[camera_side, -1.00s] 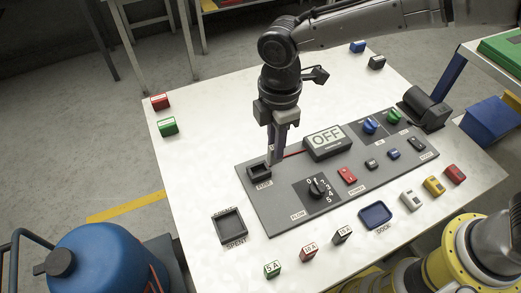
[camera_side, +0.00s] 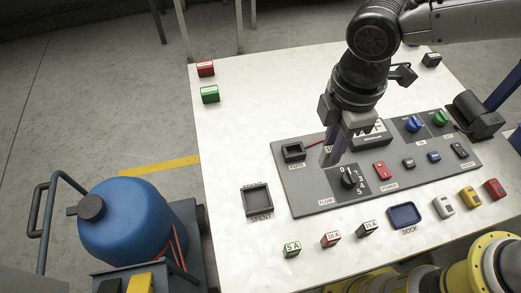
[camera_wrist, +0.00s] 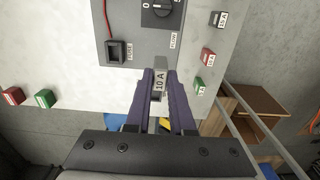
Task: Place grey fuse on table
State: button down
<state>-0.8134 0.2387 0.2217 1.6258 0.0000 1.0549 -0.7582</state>
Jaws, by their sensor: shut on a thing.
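My gripper (camera_side: 337,158) is shut on a grey fuse (camera_wrist: 160,82) marked 10 A, seen between the fingers in the wrist view. In the side view the fingers hide most of it. The gripper is above the grey panel (camera_side: 310,200), right of the fuse socket (camera_side: 293,152) and near the flow knob (camera_side: 350,179). The fuse socket looks empty, and also shows in the wrist view (camera_wrist: 118,52). The white table (camera_side: 228,140) lies under the panel. A dark fuse marked 15 A (camera_side: 367,229) stands on the table in front of the panel.
A dark square tray marked SPENT (camera_side: 257,199) sits left of the panel. A green 5 A fuse (camera_side: 292,250) and a red 10 A fuse (camera_side: 330,239) stand along the front. A blue dock tray (camera_side: 404,216) lies further right.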

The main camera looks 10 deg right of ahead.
jog(key=w+a+f, duration=0.4)
jog(key=a, duration=0.1)
jog(key=w+a+f, duration=0.4)
jog(key=w+f, duration=0.1)
jog(key=shift+a+f, duration=0.15)
jog(key=shift+a, duration=0.25)
jog(key=shift+w+a+f, duration=0.15)
jog(key=shift+f, duration=1.65)
jog(key=shift+f, duration=0.1)
jog(key=c, duration=0.8)
grip_release()
